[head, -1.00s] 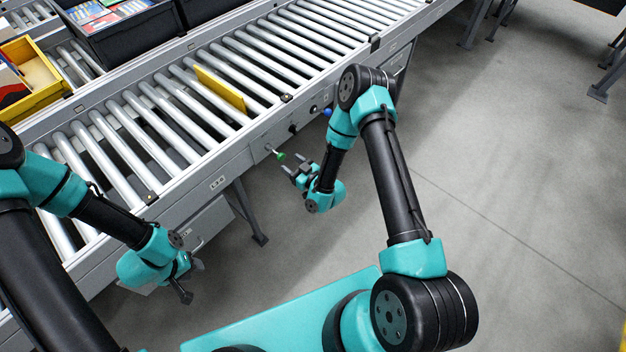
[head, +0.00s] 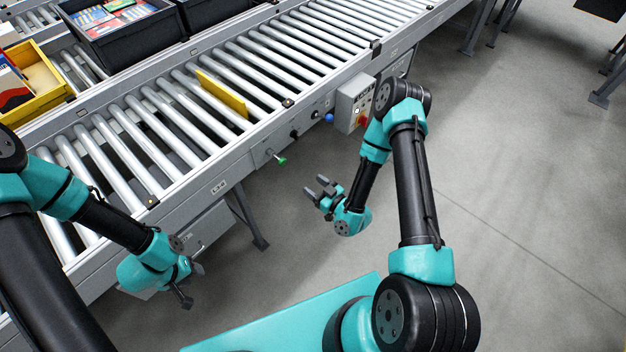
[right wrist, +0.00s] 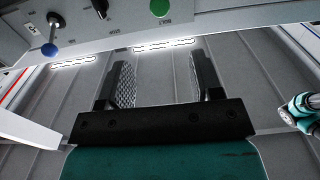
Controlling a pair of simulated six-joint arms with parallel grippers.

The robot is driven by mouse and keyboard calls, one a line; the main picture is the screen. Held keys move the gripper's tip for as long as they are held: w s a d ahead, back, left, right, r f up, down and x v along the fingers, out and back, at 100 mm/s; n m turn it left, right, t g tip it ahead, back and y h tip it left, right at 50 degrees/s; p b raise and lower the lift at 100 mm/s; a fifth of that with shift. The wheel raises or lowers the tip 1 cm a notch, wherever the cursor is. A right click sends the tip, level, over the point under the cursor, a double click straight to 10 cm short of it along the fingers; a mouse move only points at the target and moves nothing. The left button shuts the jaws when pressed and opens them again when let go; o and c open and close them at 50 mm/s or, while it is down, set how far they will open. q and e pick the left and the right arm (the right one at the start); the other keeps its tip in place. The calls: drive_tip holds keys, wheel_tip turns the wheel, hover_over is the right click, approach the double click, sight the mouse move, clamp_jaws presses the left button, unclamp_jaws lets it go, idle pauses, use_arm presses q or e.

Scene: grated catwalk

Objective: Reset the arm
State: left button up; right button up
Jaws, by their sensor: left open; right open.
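My right gripper (head: 317,188) is open and empty in the head view, in the free space in front of the conveyor's side rail. In the right wrist view its two dark fingers (right wrist: 160,85) stand apart with nothing between them. My left gripper (head: 191,284) is at the lower left of the head view, below the conveyor's near edge. Its fingers are partly hidden by its own wrist, and no object shows in it.
The roller conveyor (head: 218,185) crosses the upper left, with a yellow plate (head: 222,93) standing among its rollers. A control box (head: 352,103) and a green knob (head: 282,161) are on its side. A yellow bin (head: 45,107) and black bin (head: 130,42) stand behind.

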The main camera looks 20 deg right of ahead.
drive_tip(key=s+m+g+h, duration=0.4)
drive_tip(key=s+m+g, duration=0.3)
drive_tip(key=s+g, duration=0.8)
drive_tip(key=shift+r, duration=0.15)
